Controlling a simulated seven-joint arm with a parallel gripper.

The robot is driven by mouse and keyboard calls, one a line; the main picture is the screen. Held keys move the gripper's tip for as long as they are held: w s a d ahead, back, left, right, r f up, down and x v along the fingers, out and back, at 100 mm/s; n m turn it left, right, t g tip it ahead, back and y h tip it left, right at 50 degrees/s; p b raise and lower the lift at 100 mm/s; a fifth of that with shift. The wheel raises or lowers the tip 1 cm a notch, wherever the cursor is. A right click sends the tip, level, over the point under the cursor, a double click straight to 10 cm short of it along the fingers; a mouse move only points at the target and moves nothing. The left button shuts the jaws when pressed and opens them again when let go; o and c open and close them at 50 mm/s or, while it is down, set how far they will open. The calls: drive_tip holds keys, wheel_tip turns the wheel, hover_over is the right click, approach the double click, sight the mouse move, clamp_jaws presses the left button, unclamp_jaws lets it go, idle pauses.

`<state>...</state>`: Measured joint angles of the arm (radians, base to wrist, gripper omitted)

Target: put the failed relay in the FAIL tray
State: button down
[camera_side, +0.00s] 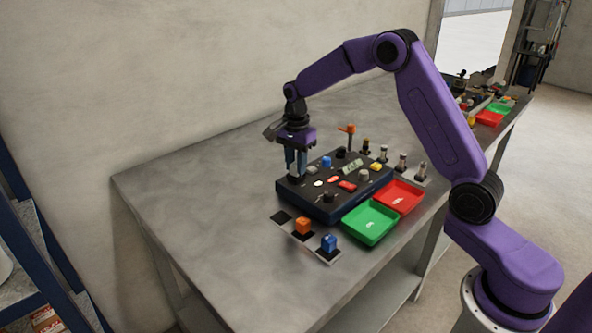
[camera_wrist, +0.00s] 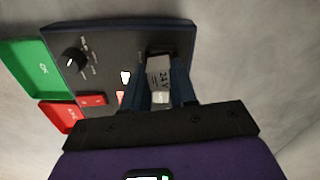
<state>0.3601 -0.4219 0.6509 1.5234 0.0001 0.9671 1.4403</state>
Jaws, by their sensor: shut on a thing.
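My gripper (camera_side: 296,170) points down over the back left corner of a dark test panel (camera_side: 318,204). In the wrist view my gripper (camera_wrist: 168,92) is shut on a pale grey relay (camera_wrist: 159,74) marked "24 V". The relay is at a dark socket on the panel; I cannot tell whether it is seated or just above. The red tray (camera_side: 399,197) lies empty right of the panel and shows partly in the wrist view (camera_wrist: 60,116); its lettering is too small to read surely. The green tray (camera_side: 370,223), marked "OK" in the wrist view (camera_wrist: 25,65), is also empty.
Orange (camera_side: 303,225) and blue (camera_side: 328,242) relays stand on a strip in front of the panel, beside an empty dark spot. Several small parts stand behind the panel, including an orange-topped post (camera_side: 349,135). The table's left side is clear.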

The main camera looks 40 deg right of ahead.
drive_tip(key=shift+w+r, duration=0.1)
drive_tip(key=shift+r, duration=0.5)
wheel_tip(320, 180, up, 2)
drive_tip(key=shift+r, duration=0.2)
drive_tip(key=s+r, duration=0.9)
drive_tip(key=s, duration=0.5)
drive_tip(key=s+d+f, duration=0.3)
drive_tip(key=d+f, duration=0.1)
drive_tip(key=d, duration=0.2)
drive_tip(key=s+d+f+m, duration=0.1)
drive_tip(key=s+d+f, duration=0.1)
drive_tip(key=d+f, duration=0.2)
drive_tip(key=s+d+f+m, duration=0.1)
drive_tip(key=s+d+f, duration=0.2)
drive_tip(key=d+f, duration=0.2)
drive_tip(key=shift+s+d, duration=0.15)
drive_tip(key=shift+d, duration=0.55)
drive_tip(key=shift+s+d, duration=0.15)
drive_tip(key=shift+d, duration=0.55)
drive_tip(key=shift+f, duration=2.4)
drive_tip(key=shift+f, duration=0.1)
